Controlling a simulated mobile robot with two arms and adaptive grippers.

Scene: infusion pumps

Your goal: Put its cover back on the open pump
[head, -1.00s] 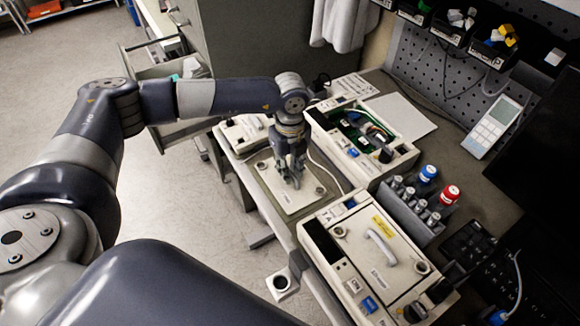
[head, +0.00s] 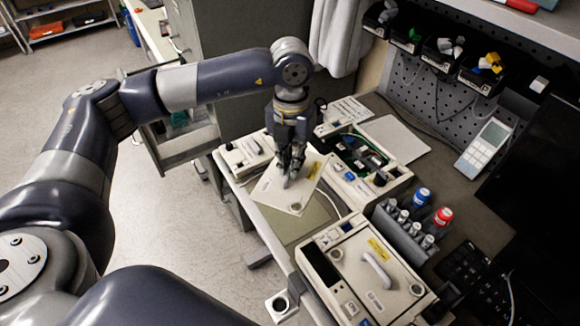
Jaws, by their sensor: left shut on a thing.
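The cover (head: 291,195) is a flat cream plate with a yellow label and round knobs at its corners. My left gripper (head: 287,172) is shut on its handle, which the fingers mostly hide. The cover is raised over the bench and turned a little. The open pump (head: 379,174) stands right of it, with green circuit board and wires showing inside. The gripper and cover hide part of the open pump's left side. My right gripper is not in view.
A closed pump (head: 368,268) with a grey handle stands in front. Right of it is a rack (head: 404,235) with blue-topped and red-topped bottles. A greenish mat (head: 303,225) lies bare below the cover. Another device (head: 245,152) stands at the left, close to the cover.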

